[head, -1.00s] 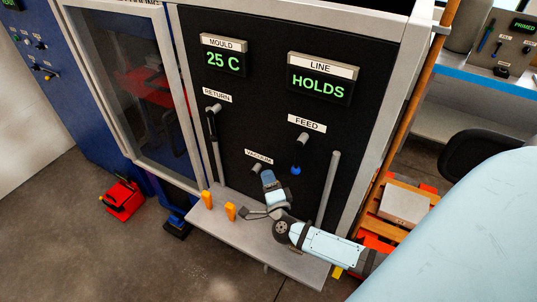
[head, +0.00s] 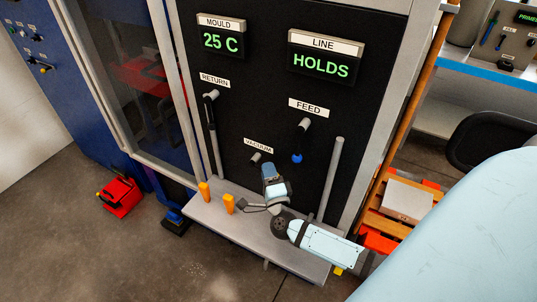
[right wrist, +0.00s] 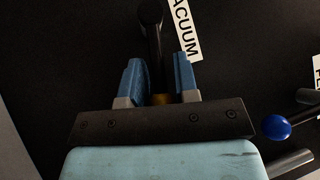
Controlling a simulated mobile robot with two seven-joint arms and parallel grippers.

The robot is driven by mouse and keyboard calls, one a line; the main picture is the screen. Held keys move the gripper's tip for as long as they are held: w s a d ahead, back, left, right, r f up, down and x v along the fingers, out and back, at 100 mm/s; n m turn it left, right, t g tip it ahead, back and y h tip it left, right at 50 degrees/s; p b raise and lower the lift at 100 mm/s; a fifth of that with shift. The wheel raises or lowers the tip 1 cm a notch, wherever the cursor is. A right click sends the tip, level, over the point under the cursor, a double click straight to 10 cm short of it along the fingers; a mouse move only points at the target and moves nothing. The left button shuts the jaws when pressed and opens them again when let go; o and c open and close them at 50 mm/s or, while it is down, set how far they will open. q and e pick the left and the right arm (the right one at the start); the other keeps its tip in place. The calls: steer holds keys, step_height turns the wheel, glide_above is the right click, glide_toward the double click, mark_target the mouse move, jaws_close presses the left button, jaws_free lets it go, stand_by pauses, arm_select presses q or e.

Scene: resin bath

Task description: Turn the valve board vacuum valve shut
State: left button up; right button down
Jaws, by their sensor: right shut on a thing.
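The vacuum valve (head: 256,157) sits low on the black valve board, under its VACUUM label (head: 258,145). In the right wrist view its dark lever (right wrist: 154,45) runs down from a round pivot to a yellow-orange end between my fingers. My right gripper (head: 268,171) is at this lever, with its blue fingers (right wrist: 160,80) on either side of it, shut on it. In the head view the gripper hides most of the lever. The LINE display (head: 321,66) reads HOLDS. My left gripper is not in view.
The feed valve (head: 303,125) with a blue-ended lever is to the upper right, the return valve (head: 211,96) to the upper left. Vertical grey bars flank the vacuum valve. A grey shelf (head: 285,262) with two orange pieces (head: 204,191) juts out below.

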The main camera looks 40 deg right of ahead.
arm_select(q)
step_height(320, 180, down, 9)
steer(key=b, duration=1.1)
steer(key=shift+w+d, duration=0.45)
arm_select(e)
steer(key=f+m+h, duration=0.1)
steer(key=m, duration=0.1)
steer(key=m+t+h, duration=0.1)
steer(key=m, duration=0.1)
steer(key=w+f+m+h, duration=0.1)
steer(key=h, duration=0.1)
steer(key=shift+a+f+m, duration=0.25)
steer(key=shift+f+m, duration=0.1)
steer(key=shift+m, duration=0.05)
arm_select(q)
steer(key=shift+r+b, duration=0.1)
steer(key=shift+b, duration=0.3)
arm_select(e)
steer(key=shift+r+h, duration=0.1)
steer(key=shift+h, duration=0.3)
steer(key=c, duration=1.2)
jaws_free()
steer(key=shift+o, duration=0.2)
